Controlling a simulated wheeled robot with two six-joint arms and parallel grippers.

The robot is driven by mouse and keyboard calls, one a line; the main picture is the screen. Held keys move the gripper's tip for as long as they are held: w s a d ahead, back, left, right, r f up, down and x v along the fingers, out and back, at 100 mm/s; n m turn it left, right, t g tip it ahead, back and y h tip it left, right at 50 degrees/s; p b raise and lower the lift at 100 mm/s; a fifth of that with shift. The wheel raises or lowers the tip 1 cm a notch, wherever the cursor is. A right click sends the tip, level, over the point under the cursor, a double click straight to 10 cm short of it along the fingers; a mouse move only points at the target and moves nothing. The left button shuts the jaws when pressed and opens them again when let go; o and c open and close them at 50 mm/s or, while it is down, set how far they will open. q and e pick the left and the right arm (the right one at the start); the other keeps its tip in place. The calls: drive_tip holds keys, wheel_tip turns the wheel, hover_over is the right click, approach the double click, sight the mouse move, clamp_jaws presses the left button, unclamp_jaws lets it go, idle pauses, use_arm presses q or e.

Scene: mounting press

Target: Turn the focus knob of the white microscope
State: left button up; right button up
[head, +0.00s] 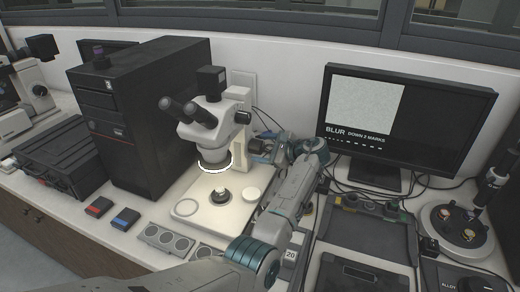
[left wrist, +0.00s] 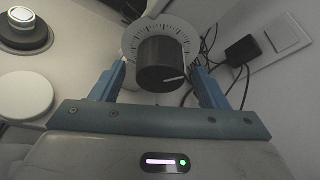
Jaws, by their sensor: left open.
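The white microscope (head: 212,130) stands on its pale base in the middle of the bench, its ring light lit. Its black focus knob (left wrist: 162,64) shows in the left wrist view, with a white pointer line and a marked dial (left wrist: 133,40) behind it. My left gripper (left wrist: 158,70) is open, one blue finger on each side of the knob; I cannot tell whether they touch it. In the head view my left gripper (head: 262,148) is beside the microscope's right side, and the knob is hidden there. My right gripper is not in view.
A monitor (head: 410,125) at the right reads "BLUR DOWN 2 MARKS". A black computer tower (head: 150,125) stands left of the microscope. Cables (left wrist: 210,42) and a wall socket (left wrist: 284,38) lie behind the knob. Small red and blue boxes sit at front left.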

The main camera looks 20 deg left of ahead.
use_arm(q)
drive_tip(key=b+v, duration=0.2)
drive_tip(key=v, duration=0.7)
drive_tip(key=shift+d, duration=0.2)
drive_tip(key=shift+s+r, duration=0.1)
drive_tip(key=shift+r, duration=0.05)
